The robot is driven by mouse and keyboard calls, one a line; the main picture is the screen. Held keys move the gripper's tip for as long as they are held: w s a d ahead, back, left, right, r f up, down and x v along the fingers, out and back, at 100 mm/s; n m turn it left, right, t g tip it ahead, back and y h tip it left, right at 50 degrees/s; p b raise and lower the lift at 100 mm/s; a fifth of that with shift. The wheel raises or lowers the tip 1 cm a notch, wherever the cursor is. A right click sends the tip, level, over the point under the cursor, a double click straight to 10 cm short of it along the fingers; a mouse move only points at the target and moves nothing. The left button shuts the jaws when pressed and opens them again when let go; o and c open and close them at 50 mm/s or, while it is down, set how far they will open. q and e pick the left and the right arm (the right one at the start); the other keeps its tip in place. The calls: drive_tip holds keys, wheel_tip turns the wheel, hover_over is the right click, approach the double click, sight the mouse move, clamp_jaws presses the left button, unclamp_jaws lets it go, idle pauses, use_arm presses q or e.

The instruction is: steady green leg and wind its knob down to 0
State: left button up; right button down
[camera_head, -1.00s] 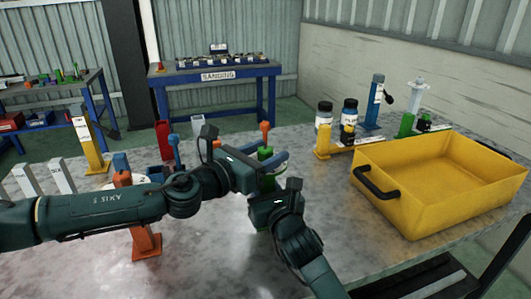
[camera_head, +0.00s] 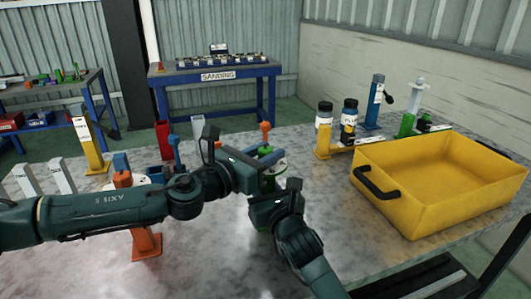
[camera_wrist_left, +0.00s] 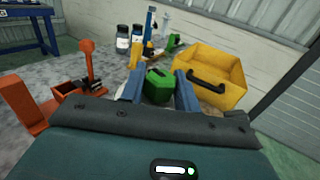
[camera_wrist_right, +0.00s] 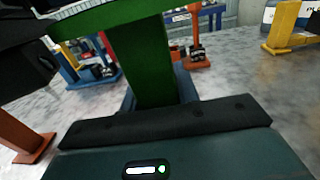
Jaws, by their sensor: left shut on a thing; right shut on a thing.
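The green leg (camera_wrist_right: 150,62) stands upright in the right wrist view, under a wide green top with a pale marked band (camera_wrist_right: 62,10). My right gripper (camera_wrist_right: 155,95) is shut on its post from the near side. The green knob (camera_wrist_left: 158,84) shows in the left wrist view between the blue fingers of my left gripper (camera_wrist_left: 159,92), which is shut on it. In the head view, my left gripper (camera_head: 262,157) reaches in above my right one, and both arms hide most of the leg. I cannot read the scale.
A yellow bin (camera_head: 432,200) with a dark handle stands to the right. Orange (camera_head: 146,242), yellow (camera_head: 90,150) and pale (camera_head: 27,180) posts stand to the left. Dark-capped bottles (camera_head: 349,117) and a blue post (camera_head: 374,105) stand behind. The front tabletop has some free room.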

use_arm(q)
drive_tip(key=n+t+y, duration=0.2)
drive_tip(key=n+y, duration=0.1)
drive_tip(key=shift+d+t+y, duration=0.15)
drive_tip(key=shift+t+y, duration=0.25)
drive_tip(key=shift+n+t+y, duration=0.4)
drive_tip(key=shift+n+y, duration=0.3)
drive_tip(key=shift+y, duration=0.3)
drive_tip(key=o, duration=0.9)
drive_tip(key=shift+o, duration=0.2)
drive_tip(key=v, duration=1.2)
